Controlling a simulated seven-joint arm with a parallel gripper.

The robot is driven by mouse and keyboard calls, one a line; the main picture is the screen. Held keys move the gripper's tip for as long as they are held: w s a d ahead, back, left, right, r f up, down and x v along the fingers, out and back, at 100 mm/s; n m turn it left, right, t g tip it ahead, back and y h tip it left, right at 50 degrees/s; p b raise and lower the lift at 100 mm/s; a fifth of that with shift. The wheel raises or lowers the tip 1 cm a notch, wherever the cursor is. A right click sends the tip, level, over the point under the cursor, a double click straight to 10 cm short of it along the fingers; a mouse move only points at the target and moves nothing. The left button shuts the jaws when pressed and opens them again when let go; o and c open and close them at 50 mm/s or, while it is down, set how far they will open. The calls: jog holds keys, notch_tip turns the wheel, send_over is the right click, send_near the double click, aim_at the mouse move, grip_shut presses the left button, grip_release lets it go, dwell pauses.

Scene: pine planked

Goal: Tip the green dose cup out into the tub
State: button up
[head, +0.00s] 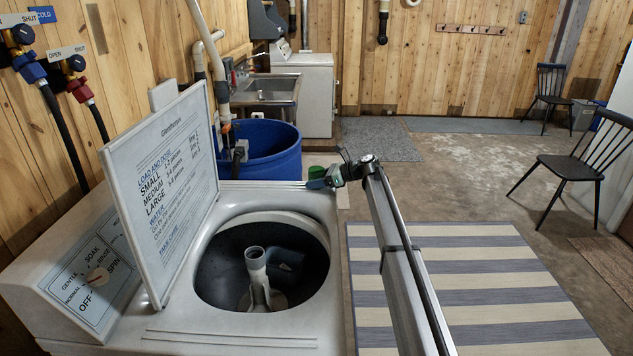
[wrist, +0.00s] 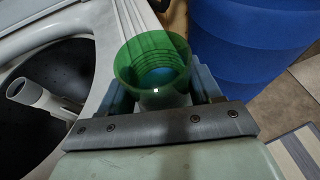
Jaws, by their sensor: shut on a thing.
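The green dose cup (wrist: 133,70) is see-through and holds something blue at its bottom. My gripper (wrist: 160,88) is shut on it, one finger on each side. In the head view the cup (head: 315,172) is small, looks about upright, and sits at the far right corner of the washer top, partly hidden by my gripper (head: 324,182). The tub (head: 215,272) is the dark round drum in the open washer, nearer and to the left of the cup. Its dark wall (wrist: 65,70) shows at the left of the wrist view.
A pale agitator (head: 256,272) stands in the tub, with a dark blue-grey thing (head: 287,262) beside it. The raised lid (head: 165,190) stands left of the opening. A blue barrel (head: 275,150) is behind the washer. A striped mat (head: 470,290) lies right.

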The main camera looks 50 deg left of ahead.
notch_tip(320, 180, up, 8)
jog(key=s+d+f+n+g+h, duration=0.2)
jog(key=s+d+f+n, duration=0.1)
jog(key=s, duration=0.5)
jog(key=s+d+f+n+g+h, duration=0.2)
jog(key=s+d+f+n+h, duration=0.1)
jog(key=s, duration=0.4)
jog(key=s+d+f+n+g+h, duration=0.2)
jog(key=s+d+f, duration=0.3)
jog(key=s, duration=0.3)
jog(key=shift+s+f+n+h, duration=0.3)
jog(key=shift+n+h, duration=0.3)
jog(key=shift+r, duration=0.1)
jog(key=s+d+r+n+t+y, duration=0.2)
jog(key=d+r+n+y, duration=0.2)
jog(key=n+y, duration=0.2)
jog(key=shift+s+d+r+n+t, duration=0.15)
jog(key=shift+d+r+n+t, duration=0.15)
jog(key=shift+n, duration=0.8)
jog(key=shift+r+n+y, duration=0.3)
jog(key=shift+r+n, duration=0.05)
jog(key=shift+n, duration=0.15)
jog(key=shift+s+d+r, duration=0.1)
jog(key=shift+d, duration=0.1)
